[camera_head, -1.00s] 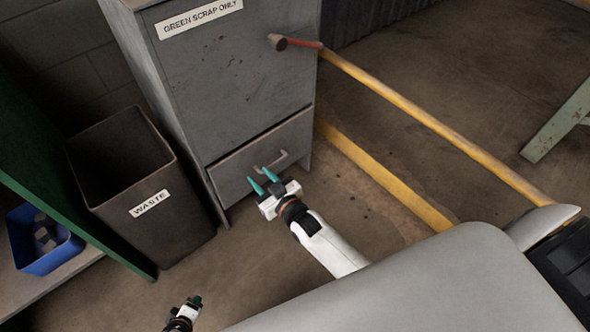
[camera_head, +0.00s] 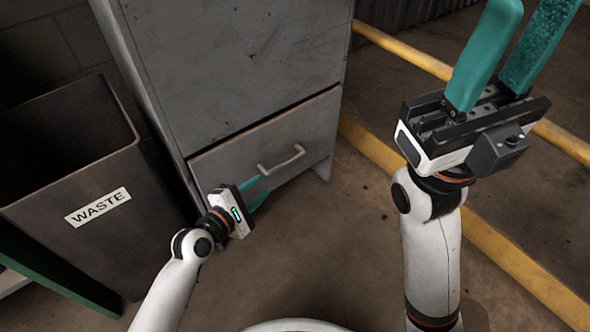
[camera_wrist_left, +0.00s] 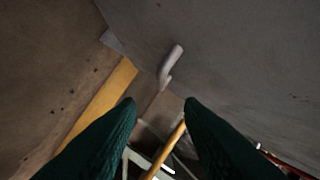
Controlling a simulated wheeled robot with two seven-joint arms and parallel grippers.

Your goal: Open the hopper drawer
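The hopper drawer (camera_head: 240,157) is the grey bottom front of the cabinet in the head view. It looks closed, with a dark line along its top edge. Its bar handle (camera_head: 282,162) is pale grey; it also shows in the left wrist view (camera_wrist_left: 170,68), above the gap between the fingers. My left gripper (camera_head: 262,187) is open and empty, with teal fingers just below and left of the handle, apart from it. My right gripper (camera_head: 515,45) is open and empty, raised close to the head camera at the upper right, away from the drawer.
A dark waste bin (camera_head: 72,170) stands left of the cabinet (camera_head: 235,65), beside my left arm. A yellow floor strip (camera_head: 500,245) runs to the right of the cabinet. The floor (camera_head: 320,235) in front of the drawer is clear.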

